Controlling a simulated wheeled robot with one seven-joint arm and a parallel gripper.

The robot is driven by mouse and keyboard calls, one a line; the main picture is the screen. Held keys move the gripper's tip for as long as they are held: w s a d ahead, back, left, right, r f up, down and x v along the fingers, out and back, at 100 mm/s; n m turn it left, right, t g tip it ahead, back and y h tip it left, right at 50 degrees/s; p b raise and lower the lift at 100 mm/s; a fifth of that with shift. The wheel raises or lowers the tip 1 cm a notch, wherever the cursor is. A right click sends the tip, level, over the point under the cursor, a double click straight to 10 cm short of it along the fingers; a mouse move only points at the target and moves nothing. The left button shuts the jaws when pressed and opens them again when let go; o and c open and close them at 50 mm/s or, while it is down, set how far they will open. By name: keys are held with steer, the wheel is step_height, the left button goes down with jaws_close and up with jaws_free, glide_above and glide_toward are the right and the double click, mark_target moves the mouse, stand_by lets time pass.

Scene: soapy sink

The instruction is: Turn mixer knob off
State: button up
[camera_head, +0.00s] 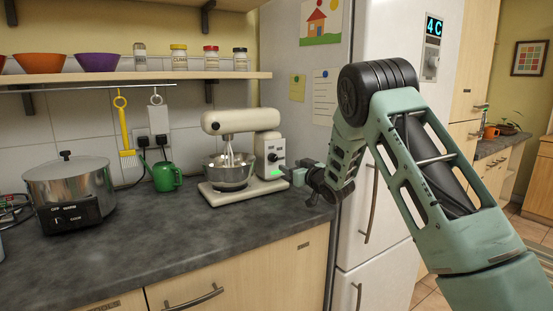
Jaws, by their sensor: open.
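The cream stand mixer (241,140) stands on the dark counter at the centre of the view, with its metal bowl (229,172) and whisk below the head. My gripper (289,172) is just to the right of the mixer's end, low beside the green strip. It is open and holds nothing that I can see. Its fingers are small here, and I cannot tell if they touch the mixer.
A slow cooker (69,190) and a green watering can (165,176) stand left on the counter (160,228). The white fridge (383,125) rises behind my arm. A shelf (135,77) with bowls and jars hangs above. The counter in front of the mixer is clear.

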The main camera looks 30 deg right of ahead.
mark_target(274, 158)
steer(key=w+p, duration=0.1)
steer(key=w, duration=0.9)
steer(key=shift+w+a+p, duration=0.1)
steer(key=shift+a+p, duration=0.1)
steer(key=shift+p, duration=0.15)
steer(key=shift+c, duration=0.3)
steer(key=c, duration=0.9)
